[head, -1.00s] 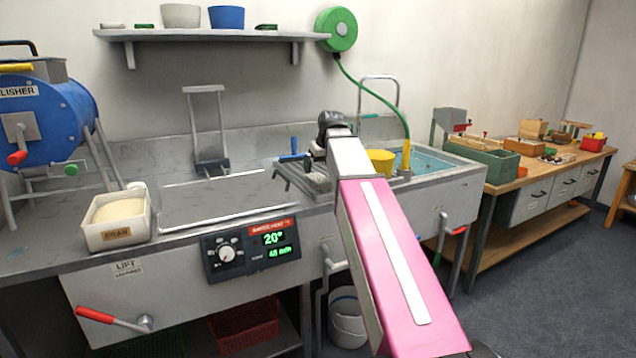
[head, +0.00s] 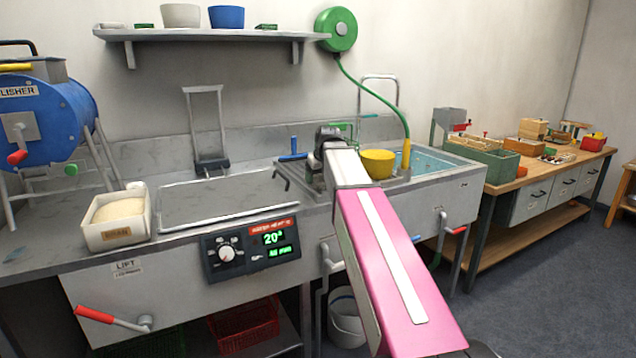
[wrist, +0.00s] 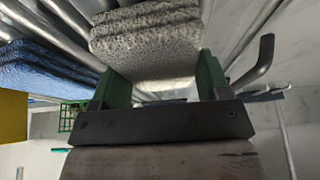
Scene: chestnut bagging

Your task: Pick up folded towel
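A grey speckled folded towel (wrist: 150,42) fills the top middle of the wrist view. My gripper (wrist: 162,82) has its two green fingers spread apart, with the near part of the towel in line with the gap between them. I cannot tell whether the fingers touch it. In the head view my pink and white arm reaches to the rack beside the sink, and the gripper and most of the towel are hidden there. A blue folded cloth (wrist: 40,68) lies to the left in the wrist view.
A yellow bowl (head: 378,163) stands just right of my wrist, before the water basin (head: 435,160). A blue-handled tool (head: 293,150) is to the left. A tub labelled bran (head: 117,235) stands at the counter's left.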

